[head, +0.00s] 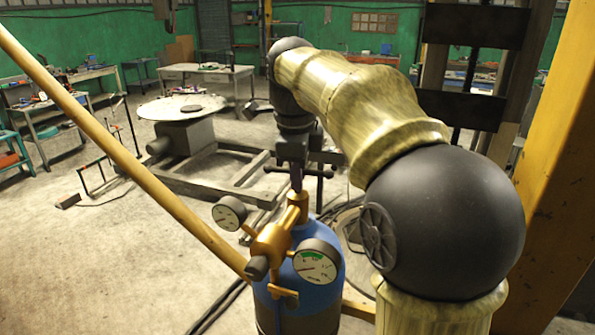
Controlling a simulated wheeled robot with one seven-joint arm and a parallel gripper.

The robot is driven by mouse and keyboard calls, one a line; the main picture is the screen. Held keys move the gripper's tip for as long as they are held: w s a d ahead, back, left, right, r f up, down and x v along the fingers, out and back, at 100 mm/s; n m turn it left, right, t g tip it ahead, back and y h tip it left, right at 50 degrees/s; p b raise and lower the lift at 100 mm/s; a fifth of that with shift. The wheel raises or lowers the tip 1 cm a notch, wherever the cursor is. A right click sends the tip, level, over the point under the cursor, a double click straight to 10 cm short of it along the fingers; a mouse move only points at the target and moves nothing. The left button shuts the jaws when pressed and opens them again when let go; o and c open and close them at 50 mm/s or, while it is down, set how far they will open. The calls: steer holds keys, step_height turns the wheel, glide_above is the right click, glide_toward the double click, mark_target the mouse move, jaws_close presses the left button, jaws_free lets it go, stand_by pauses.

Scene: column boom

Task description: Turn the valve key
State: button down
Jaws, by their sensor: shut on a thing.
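A blue gas cylinder (318,293) stands upright at the lower middle, with a brass valve (298,203) on its top. A brass regulator (270,243) with two round gauges is fixed to the valve. My gripper (295,172) points down just above the valve, at the end of my arm. It is shut on the valve key (296,182), whose narrow purplish-grey part shows between the gripper and the brass valve. The fingers are dark and small here, so the exact grip and the key's turn angle are hard to tell.
A yellow slanting bar (130,150) crosses the left side and passes close by the regulator. A round-topped turntable (182,106) and a low metal frame (215,172) stand behind. Workbenches (205,72) line the back. The concrete floor at lower left is mostly clear.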

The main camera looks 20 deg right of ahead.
steer(key=n+p, duration=0.1)
steer(key=n, duration=0.3)
steer(key=shift+r+y, duration=0.1)
steer(key=shift+y, duration=0.3)
steer(key=n+p, duration=0.1)
steer(key=n, duration=0.3)
steer(key=shift+d+y, duration=0.1)
steer(key=shift+y, duration=0.3)
steer(key=n+p, duration=0.2)
steer(key=n, duration=0.2)
steer(key=shift+y, duration=0.3)
steer(key=shift+w+n+g+y+p, duration=0.1)
steer(key=shift+n+g+y+p, duration=0.2)
steer(key=shift+n+p, duration=1.05)
steer(key=shift+n+b, duration=0.55)
steer(key=shift+n, duration=0.1)
steer(key=c, duration=1.3)
jaws_free()
steer(key=shift+d, duration=0.1)
steer(key=shift+c, duration=0.2)
step_height(320, 180, up, 17)
steer(key=s+d, duration=0.2)
steer(key=shift+d+p, duration=0.35)
steer(key=shift+p, duration=0.1)
